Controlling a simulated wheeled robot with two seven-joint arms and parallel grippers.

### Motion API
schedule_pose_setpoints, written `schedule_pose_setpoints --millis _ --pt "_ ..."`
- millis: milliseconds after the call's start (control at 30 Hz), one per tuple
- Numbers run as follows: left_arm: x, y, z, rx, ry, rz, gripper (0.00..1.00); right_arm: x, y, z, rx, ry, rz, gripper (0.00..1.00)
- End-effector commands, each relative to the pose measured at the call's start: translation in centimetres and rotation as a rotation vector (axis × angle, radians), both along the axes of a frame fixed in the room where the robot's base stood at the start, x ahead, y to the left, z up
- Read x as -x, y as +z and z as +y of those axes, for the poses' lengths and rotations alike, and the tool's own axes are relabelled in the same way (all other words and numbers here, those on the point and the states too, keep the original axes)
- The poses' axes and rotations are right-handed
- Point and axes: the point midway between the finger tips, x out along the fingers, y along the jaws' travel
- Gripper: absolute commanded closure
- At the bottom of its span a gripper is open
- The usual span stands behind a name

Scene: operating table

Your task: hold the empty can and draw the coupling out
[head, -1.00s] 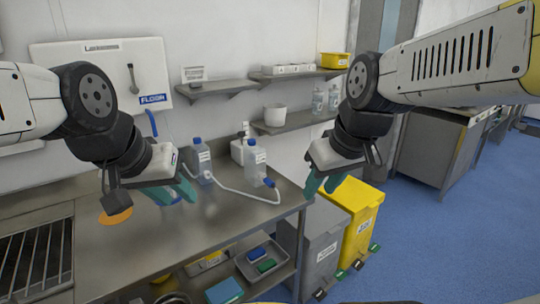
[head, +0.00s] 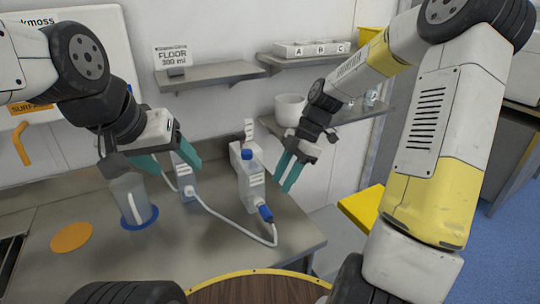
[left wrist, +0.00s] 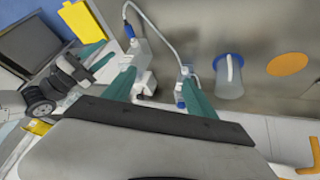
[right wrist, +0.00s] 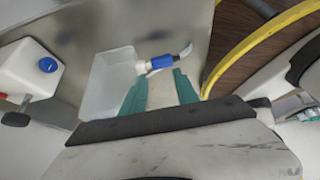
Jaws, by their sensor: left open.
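A clear, labelled can (head: 251,190) stands near the right end of the bench. A blue coupling (head: 265,213) sits at its lower side and joins it to a white hose. A second labelled can (head: 187,182) stands to the left, partly hidden by my left gripper (head: 172,162). The left gripper is open above the bench, its fingers apart and empty. My right gripper (head: 286,172) is open and empty, above and right of the first can. In the right wrist view the coupling (right wrist: 161,62) shows just beyond its fingertips; contact cannot be told.
A grey beaker (head: 130,198) on a blue ring and an orange disc (head: 72,236) are on the bench at left. The hose (head: 235,225) loops across the bench. Shelves (head: 210,75) hang behind. A yellow bin lid (head: 362,207) is at right. The front bench middle is clear.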

Motion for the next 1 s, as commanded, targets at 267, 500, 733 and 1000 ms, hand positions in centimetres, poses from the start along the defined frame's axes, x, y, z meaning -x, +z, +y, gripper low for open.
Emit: schedule_pose_setpoints --millis 267,500,733,1000 --pt "-4.9 0.0 -1.7 0.041 0.055 0.14 0.2 0.0 0.0 0.0 0.001 0.0 0.0 0.64" --pt "-10.9 -1.7 -4.6 0.052 0.148 0.294 0.2 0.0 0.0 0.0 0.002 -0.001 0.0 0.64" --pt "-16.1 -5.2 -8.3 0.02 0.249 0.424 0.2 0.0 0.0 0.0 0.002 -0.001 0.0 0.64" --pt "-20.4 -10.5 -12.7 -0.048 0.361 0.527 0.2 0.0 0.0 0.0 0.002 -0.001 0.0 0.64"
